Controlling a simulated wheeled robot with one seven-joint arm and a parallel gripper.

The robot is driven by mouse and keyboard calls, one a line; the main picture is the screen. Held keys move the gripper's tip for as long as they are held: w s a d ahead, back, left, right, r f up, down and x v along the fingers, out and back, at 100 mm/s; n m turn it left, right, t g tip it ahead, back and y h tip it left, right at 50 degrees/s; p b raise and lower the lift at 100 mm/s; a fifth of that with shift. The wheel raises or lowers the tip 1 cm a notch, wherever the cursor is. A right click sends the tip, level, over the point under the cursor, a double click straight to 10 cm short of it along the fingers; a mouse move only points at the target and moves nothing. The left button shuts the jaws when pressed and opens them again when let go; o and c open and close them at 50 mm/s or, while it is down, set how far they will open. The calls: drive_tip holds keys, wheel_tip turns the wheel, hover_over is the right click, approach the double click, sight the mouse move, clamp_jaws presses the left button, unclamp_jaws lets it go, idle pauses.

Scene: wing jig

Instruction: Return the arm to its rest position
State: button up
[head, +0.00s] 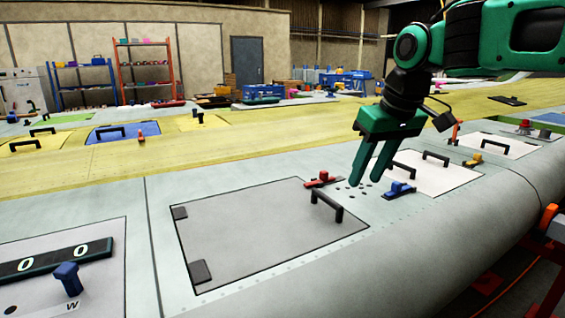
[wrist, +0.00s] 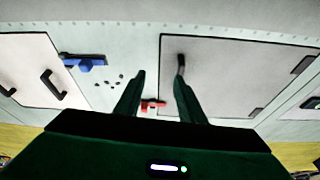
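My gripper (head: 365,183) is green and points down over the grey wing skin, between the large access panel and the smaller panel to its right. In the wrist view its two fingers (wrist: 159,75) stand apart with nothing held between them. A red latch (head: 323,179) lies just left of the fingers in the head view; it also shows beyond the gap between them in the wrist view (wrist: 152,105). A blue latch (head: 399,189) lies to the right of the fingers, and it also shows in the wrist view (wrist: 84,62).
The large grey panel (head: 250,235) lies closed with a black handle (head: 326,205). Several small dark pieces or holes (head: 362,190) dot the skin below the fingers. Other handled panels (head: 440,172) lie to the right. Shelves (head: 145,70) stand far back. The air left of my arm is clear.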

drive_tip(key=s+d+f+m, duration=0.1)
drive_tip(key=d, duration=0.2)
drive_tip(key=s+d+f+m, duration=0.1)
drive_tip(key=s+d+f, duration=0.1)
drive_tip(key=d, duration=0.1)
drive_tip(key=s+d+f+m, duration=0.1)
drive_tip(key=s+d, duration=0.1)
drive_tip(key=d, duration=0.1)
drive_tip(key=shift+d+f+g+h, duration=0.1)
drive_tip(key=shift+f+g+h, duration=0.2)
drive_tip(key=shift+g+h, duration=0.1)
drive_tip(key=s+d+f+m+g, duration=0.1)
drive_tip(key=s+d+f+m, duration=0.1)
drive_tip(key=s+d+f, duration=0.2)
drive_tip(key=s+d+f+m+g, duration=0.1)
drive_tip(key=s+d+f+m, duration=0.2)
drive_tip(key=s, duration=0.8)
drive_tip(key=s+d+f+m+g, duration=0.1)
drive_tip(key=s+d+f+m, duration=0.2)
drive_tip(key=s+d+f, duration=0.4)
drive_tip(key=shift+s+f+h, duration=0.3)
drive_tip(key=shift+f, duration=0.5)
drive_tip(key=shift+w+f, duration=0.2)
drive_tip(key=shift+w, duration=0.4)
